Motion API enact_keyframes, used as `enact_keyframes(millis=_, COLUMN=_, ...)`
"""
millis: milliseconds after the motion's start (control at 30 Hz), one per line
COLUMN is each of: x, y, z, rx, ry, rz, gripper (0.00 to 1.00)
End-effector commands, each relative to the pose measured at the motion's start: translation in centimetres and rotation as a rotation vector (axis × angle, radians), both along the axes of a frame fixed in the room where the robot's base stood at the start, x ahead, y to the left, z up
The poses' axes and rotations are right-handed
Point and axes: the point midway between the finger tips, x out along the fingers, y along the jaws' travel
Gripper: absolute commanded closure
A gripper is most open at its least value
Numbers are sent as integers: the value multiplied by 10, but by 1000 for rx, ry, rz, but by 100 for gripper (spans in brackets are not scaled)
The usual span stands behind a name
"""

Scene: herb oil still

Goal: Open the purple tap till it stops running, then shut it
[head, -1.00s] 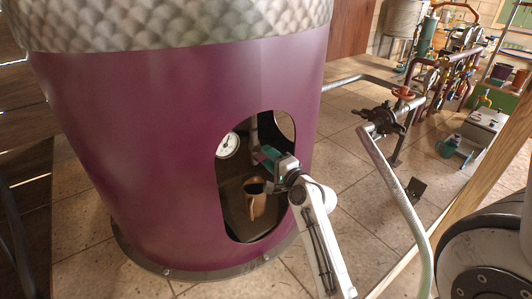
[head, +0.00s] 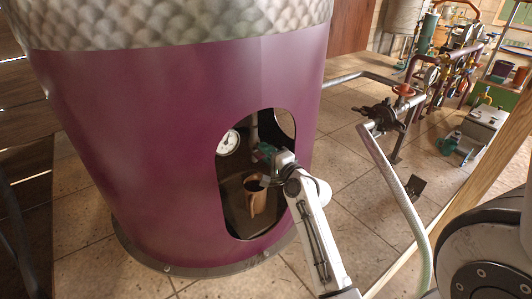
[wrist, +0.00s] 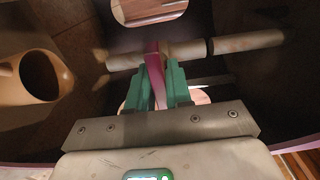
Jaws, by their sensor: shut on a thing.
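The purple tap's lever (wrist: 155,75) shows in the wrist view, running down from a pale pipe (wrist: 235,45) between my fingers. My gripper (wrist: 160,88) has green fingers and is shut on this lever. In the head view my gripper (head: 264,150) reaches through the opening of the large purple still, and the tap is hidden there. A brown mug (head: 257,200) stands inside the still, below my gripper; it also shows at the left of the wrist view (wrist: 58,75). I cannot make out whether anything runs from the tap.
The purple still (head: 130,150) surrounds the opening, whose edge is close to my arm. A round white gauge (head: 228,142) is just left of my gripper inside. To the right, a pipe with a dark valve (head: 383,115) and a pale hose (head: 395,185) stand near my arm.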

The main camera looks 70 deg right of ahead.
Motion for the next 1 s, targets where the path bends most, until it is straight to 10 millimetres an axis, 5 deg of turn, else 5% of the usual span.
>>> enact_keyframes(millis=467, x=0, y=0, z=-4, rx=-86, ry=53, rz=1, gripper=100)
enact_keyframes(millis=1000, x=0, y=1, z=-6, rx=-490, ry=301, rz=2, gripper=100)
